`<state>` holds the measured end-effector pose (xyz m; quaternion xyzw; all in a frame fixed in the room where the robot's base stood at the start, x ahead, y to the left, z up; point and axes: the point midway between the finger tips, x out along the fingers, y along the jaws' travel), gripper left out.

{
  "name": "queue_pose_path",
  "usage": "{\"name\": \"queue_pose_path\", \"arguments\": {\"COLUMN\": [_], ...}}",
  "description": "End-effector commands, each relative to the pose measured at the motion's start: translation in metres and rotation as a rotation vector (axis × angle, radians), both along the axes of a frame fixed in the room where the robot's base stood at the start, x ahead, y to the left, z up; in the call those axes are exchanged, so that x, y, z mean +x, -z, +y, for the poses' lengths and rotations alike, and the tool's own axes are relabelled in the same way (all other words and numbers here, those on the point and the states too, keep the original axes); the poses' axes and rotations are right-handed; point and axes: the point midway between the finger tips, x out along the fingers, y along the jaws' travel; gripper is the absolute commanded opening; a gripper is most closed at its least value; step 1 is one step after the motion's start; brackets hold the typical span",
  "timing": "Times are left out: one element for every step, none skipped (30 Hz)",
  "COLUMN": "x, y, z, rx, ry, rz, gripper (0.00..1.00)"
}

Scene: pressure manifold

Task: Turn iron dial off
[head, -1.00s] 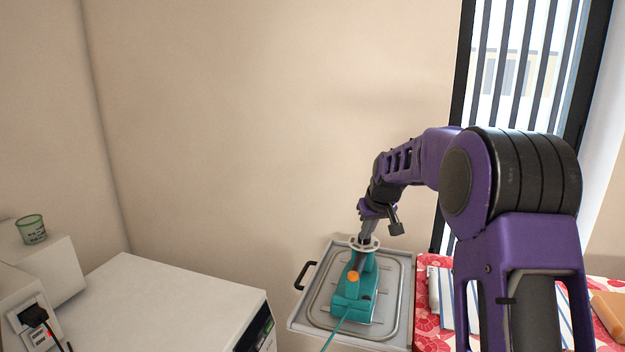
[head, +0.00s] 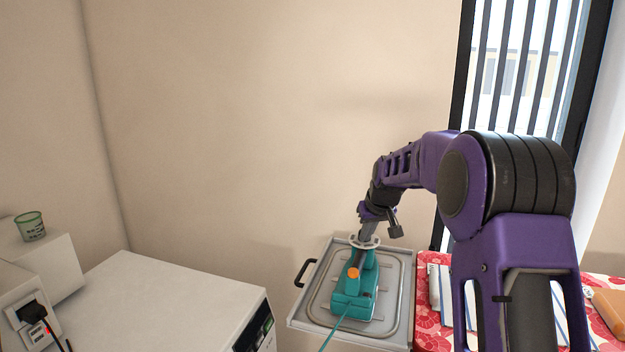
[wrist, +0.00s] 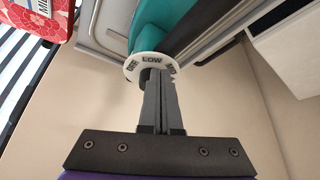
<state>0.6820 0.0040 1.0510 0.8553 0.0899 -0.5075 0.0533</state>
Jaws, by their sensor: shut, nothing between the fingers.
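The teal iron (head: 352,303) sits on a grey metal tray (head: 299,327) in the head view, with an orange spot on its body and a teal cord. Its white dial (wrist: 143,61) shows in the wrist view with the words OFF, LOW and MID, LOW being near the middle of the visible arc. The teal body also shows behind it (wrist: 168,18). My gripper (wrist: 158,76) is shut with nothing between its fingers. Its tips are at the dial, overlapping its edge in the picture; I cannot tell whether they touch. The dial's pointer mark is not visible.
A white appliance (head: 170,300) stands left of the tray, with a gap between. The tray has a black handle (head: 305,272) on its left. A red patterned cloth (head: 430,325) with striped items lies to the right. A wall and a barred window are behind.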

Motion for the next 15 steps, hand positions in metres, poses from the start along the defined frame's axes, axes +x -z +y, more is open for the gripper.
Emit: {"name": "queue_pose_path", "arguments": {"x": [0.0007,0.0011,0.0016,0.002,0.0018,0.0018,0.0018,0.0018,0.0018,0.0017,0.0018,0.0017,0.0016,0.0016,0.0014], "y": [-0.0003,-0.0004,-0.0005,-0.0006,-0.0002,-0.0002,-0.0002,-0.0003,-0.0003,-0.0004,-0.0004,-0.0004,-0.0004,-0.0004,-0.0004], "z": [-0.0003,-0.0004,-0.0005,-0.0006,-0.0005,-0.0005,-0.0005,-0.0006,-0.0007,-0.001,-0.0013,-0.0016,-0.0021,-0.0025,-0.0033], "rx": [0.0,0.0,0.0,0.0,0.0,0.0,0.0,0.0,0.0,0.0,0.0,0.0,-0.001,-0.001,-0.001], "ry": [0.0,0.0,0.0,0.0,0.0,0.0,0.0,0.0,0.0,0.0,0.0,0.0,0.0,0.0,0.0], "rz": [0.0,0.0,0.0,0.0,-0.001,-0.001,-0.001,-0.001,-0.001,-0.001,-0.001,-0.001,-0.001,-0.001,-0.001], "gripper": [0.0,0.0,0.0,0.0,0.0,0.0,0.0,0.0,0.0,0.0,0.0,0.0,0.0,0.0,0.0]}}
